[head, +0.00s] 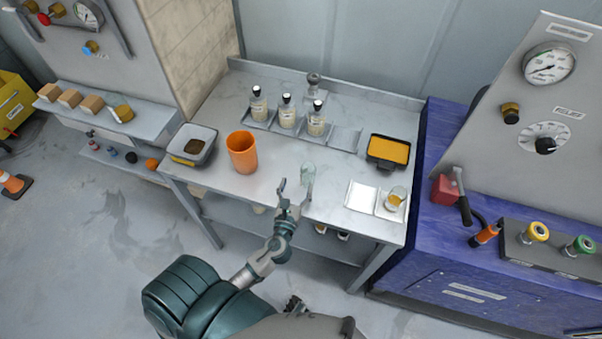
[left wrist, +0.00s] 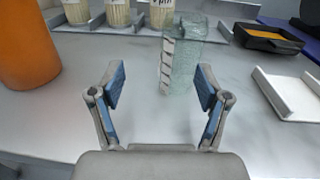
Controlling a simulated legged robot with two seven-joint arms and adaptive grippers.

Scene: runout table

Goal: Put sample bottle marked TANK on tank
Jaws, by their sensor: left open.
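Three sample bottles with black caps and pale contents stand in a row in a grey rack at the back of the table: left (head: 259,106), middle (head: 287,112) and right (head: 316,120). Their labels are too small to read, so I cannot tell which is marked TANK. Their lower parts show in the left wrist view (left wrist: 117,12). I cannot identify the tank spot; an empty rack place (head: 345,138) lies right of the bottles. My left gripper (head: 293,190) is open and empty, close in front of a clear glass vessel (head: 308,172) with white marks. My right gripper is not in view.
An orange cup (head: 242,152) and a grey tub (head: 192,144) stand at left. A black tray with an orange inside (head: 389,151) lies at right. White plates (head: 361,197) lie at the front right, one bearing a small amber-filled beaker (head: 396,198). A blue bench (head: 440,245) adjoins the table.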

